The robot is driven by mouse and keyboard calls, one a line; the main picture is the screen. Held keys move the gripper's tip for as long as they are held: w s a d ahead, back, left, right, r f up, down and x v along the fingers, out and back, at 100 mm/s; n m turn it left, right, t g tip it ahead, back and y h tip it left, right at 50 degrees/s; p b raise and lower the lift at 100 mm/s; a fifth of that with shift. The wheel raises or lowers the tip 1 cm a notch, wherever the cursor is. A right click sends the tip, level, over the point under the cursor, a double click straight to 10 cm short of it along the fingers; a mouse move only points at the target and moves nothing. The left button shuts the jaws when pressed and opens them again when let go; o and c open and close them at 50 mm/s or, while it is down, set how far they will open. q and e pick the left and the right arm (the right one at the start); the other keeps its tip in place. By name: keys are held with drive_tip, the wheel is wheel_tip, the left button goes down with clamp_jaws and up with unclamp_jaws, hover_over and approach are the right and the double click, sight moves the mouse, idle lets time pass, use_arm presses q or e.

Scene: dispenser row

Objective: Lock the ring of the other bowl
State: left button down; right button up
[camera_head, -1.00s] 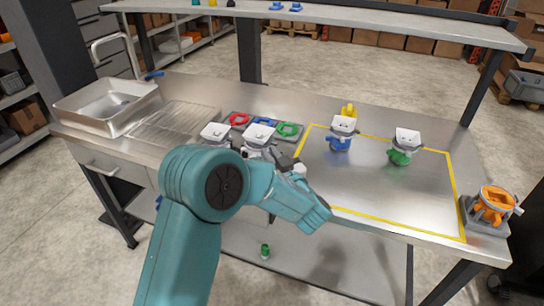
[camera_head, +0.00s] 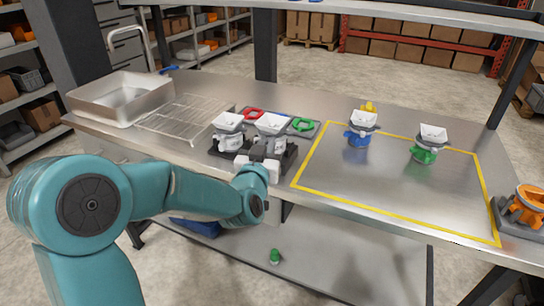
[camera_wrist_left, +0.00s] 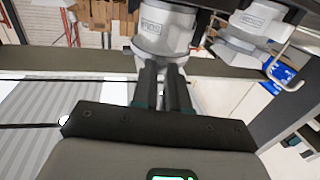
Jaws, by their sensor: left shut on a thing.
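Two grey dispensers with white square-topped bowls stand side by side on a dark base: the left bowl (camera_head: 229,121) and the right bowl (camera_head: 271,122). My left gripper (camera_head: 263,158) is low in front of the right one. In the left wrist view, my left gripper (camera_wrist_left: 163,83) has its two dark fingers close together, shut on the lower grey part of a bowl's ring (camera_wrist_left: 162,42). The exact part between the fingertips is hidden. My right gripper is not in view.
Behind the dispensers lie a red ring (camera_head: 253,114) and a green ring (camera_head: 302,125). An orange one (camera_head: 524,208) is at the far right.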

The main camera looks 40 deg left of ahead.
use_arm(q)
drive_tip(key=shift+a+m+h+b, duration=0.25)
drive_tip(key=shift+m+h+b, duration=0.05)
drive_tip(key=shift+h+b, duration=0.15)
drive_tip(key=c, duration=1.1)
unclamp_jaws()
drive_tip(key=shift+s, duration=0.15)
drive_tip(key=shift+f+b+v, duration=0.2)
drive_tip(key=shift+b+v, duration=3.4)
drive_tip(key=shift+v, duration=4.5)
